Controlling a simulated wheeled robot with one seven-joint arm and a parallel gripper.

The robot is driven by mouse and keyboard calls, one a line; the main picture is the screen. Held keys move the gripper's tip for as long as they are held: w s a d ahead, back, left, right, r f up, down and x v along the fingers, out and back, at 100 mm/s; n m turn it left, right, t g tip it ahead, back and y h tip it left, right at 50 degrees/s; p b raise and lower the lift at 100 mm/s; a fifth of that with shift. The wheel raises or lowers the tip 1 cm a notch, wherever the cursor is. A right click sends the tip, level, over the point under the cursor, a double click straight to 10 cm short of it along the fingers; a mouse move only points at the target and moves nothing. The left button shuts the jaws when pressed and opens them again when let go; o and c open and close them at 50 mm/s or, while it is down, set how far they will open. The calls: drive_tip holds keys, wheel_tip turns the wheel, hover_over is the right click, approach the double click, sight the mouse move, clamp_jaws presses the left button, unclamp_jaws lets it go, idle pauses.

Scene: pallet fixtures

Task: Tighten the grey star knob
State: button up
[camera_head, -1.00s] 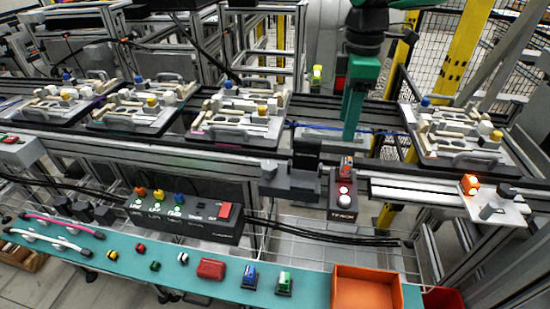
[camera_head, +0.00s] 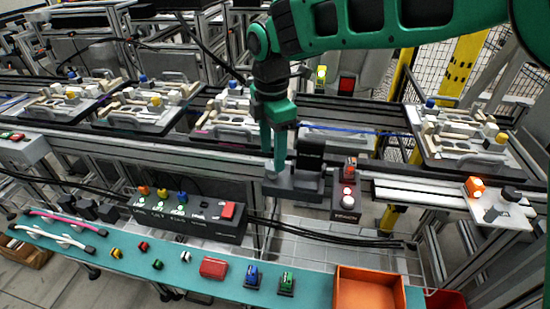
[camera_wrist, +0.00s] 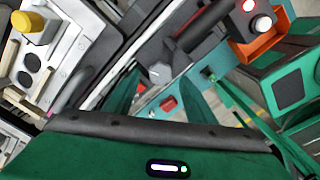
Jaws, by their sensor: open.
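The grey star knob (camera_wrist: 158,72) shows in the wrist view on a dark fixture, between the two green fingers of my gripper (camera_wrist: 160,98). In the head view my gripper (camera_head: 278,160) points down at the left end of the dark clamp fixture (camera_head: 305,183) at the front edge of the conveyor. The fingers are open. They hide most of the knob in the head view, and I cannot tell whether they touch it.
A small box with a red-and-white button (camera_head: 347,198) stands right of the fixture. A dark control box (camera_head: 190,218) hangs to the left. Pallets with parts (camera_head: 465,140) sit on the conveyor. A teal shelf (camera_head: 135,262) in front carries small parts and an orange bin (camera_head: 366,288).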

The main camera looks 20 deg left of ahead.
drive_tip(key=shift+f, duration=1.4)
drive_tip(key=c, duration=1)
drive_tip(key=shift+c, duration=0.2)
